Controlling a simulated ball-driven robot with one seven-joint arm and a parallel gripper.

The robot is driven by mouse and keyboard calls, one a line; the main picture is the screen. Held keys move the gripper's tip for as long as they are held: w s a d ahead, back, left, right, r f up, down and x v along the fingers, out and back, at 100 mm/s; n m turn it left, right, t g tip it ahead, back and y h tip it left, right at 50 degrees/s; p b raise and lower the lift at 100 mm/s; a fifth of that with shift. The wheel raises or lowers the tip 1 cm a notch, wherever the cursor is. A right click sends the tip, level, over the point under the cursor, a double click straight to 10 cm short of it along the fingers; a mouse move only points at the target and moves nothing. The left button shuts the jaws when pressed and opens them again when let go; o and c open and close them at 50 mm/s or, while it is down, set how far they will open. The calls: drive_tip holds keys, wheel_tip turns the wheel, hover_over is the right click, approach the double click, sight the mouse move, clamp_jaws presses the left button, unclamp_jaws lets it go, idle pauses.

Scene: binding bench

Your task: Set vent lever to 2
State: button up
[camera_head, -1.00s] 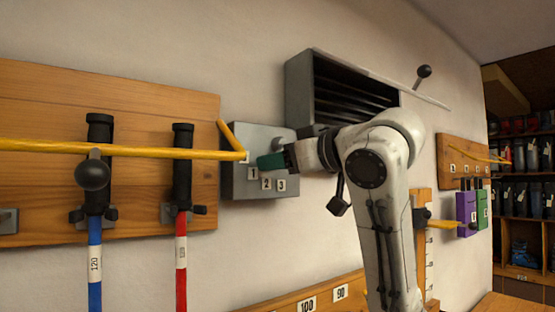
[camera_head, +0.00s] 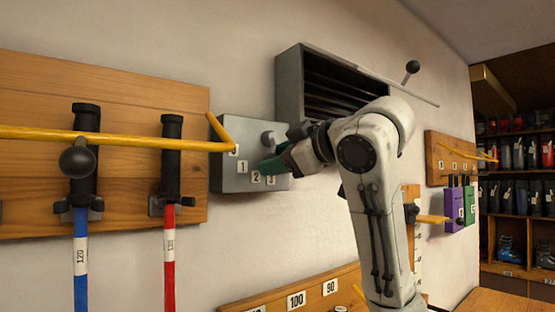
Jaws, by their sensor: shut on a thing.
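The grey control box (camera_head: 230,177) is on the wall with white number tags. Tag 1 (camera_head: 242,167), tag 2 (camera_head: 256,177) and tag 3 (camera_head: 270,180) show in a curve, and a tag further left is partly behind a yellow bar. A round grey boss (camera_head: 268,138) sits on the box's upper right. My gripper (camera_head: 264,166), with green fingers, is at the box front, shut, its tips just above tag 2. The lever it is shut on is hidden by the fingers. The grey louvred vent (camera_head: 289,90) hangs above right.
A yellow bar (camera_head: 120,140) crosses in front of the wooden rack (camera_head: 30,80) and ends at the box's left. A rod with a black ball (camera_head: 413,67) sticks out by the vent. Wall below the box is clear.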

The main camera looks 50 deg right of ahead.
drive_tip(key=shift+a+r, duration=0.2)
drive_tip(key=shift+a, duration=0.05)
drive_tip(key=o, duration=1)
drive_tip(key=shift+f, duration=0.1)
drive_tip(key=b+v, duration=0.3)
drive_tip(key=v, duration=0.7)
drive_tip(key=shift+s, duration=0.35)
drive_tip(key=shift+c, duration=0.3)
